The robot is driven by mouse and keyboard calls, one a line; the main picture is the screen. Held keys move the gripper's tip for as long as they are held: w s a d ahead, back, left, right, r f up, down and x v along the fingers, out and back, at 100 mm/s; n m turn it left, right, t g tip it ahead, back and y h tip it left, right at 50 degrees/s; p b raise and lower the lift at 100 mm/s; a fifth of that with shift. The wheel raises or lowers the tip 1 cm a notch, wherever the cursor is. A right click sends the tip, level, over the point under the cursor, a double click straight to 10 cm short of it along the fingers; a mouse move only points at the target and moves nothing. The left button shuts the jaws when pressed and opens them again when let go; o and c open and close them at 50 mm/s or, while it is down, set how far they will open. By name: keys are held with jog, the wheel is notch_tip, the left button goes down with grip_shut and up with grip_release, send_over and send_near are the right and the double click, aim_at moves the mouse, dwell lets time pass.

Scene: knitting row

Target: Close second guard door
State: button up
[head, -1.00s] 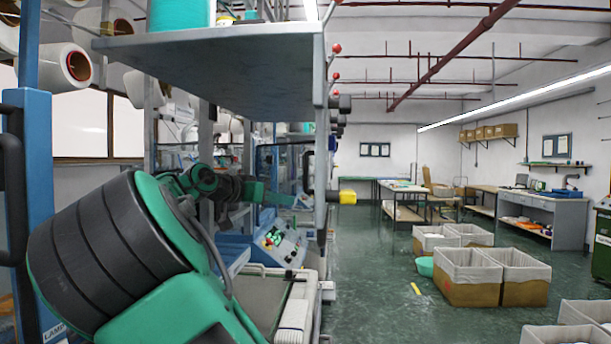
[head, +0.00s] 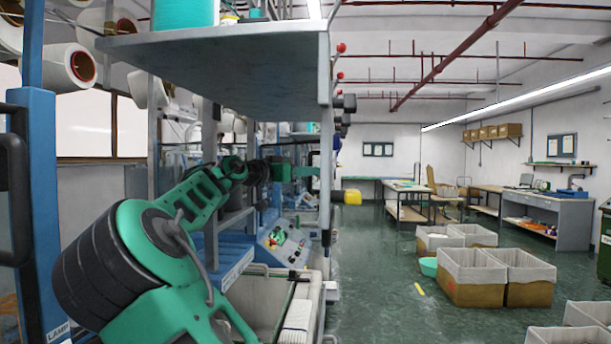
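A blue-framed panel with a black handle (head: 14,185), which looks like a near guard door (head: 40,200), stands at the far left. A black upright handle (head: 313,172) shows farther down the row, by the machine's grey post. It looks like the handle of another guard door, but I cannot make out that door's panel or how far open it is. My green and black arm reaches across the machine toward this handle. My gripper (head: 303,172) is small and far away at the arm's end, close to the handle. Contact and finger opening cannot be told.
A grey shelf (head: 220,60) overhangs my arm. A control panel (head: 283,246) and a pale bin (head: 262,300) sit below the arm. Cloth-lined boxes (head: 490,275) and a teal basin (head: 429,266) stand on the right. The green floor (head: 370,265) between is largely clear.

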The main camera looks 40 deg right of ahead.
jog(key=shift+w+d, duration=0.1)
jog(key=shift+d, duration=0.95)
jog(key=shift+a, duration=0.1)
grip_shut()
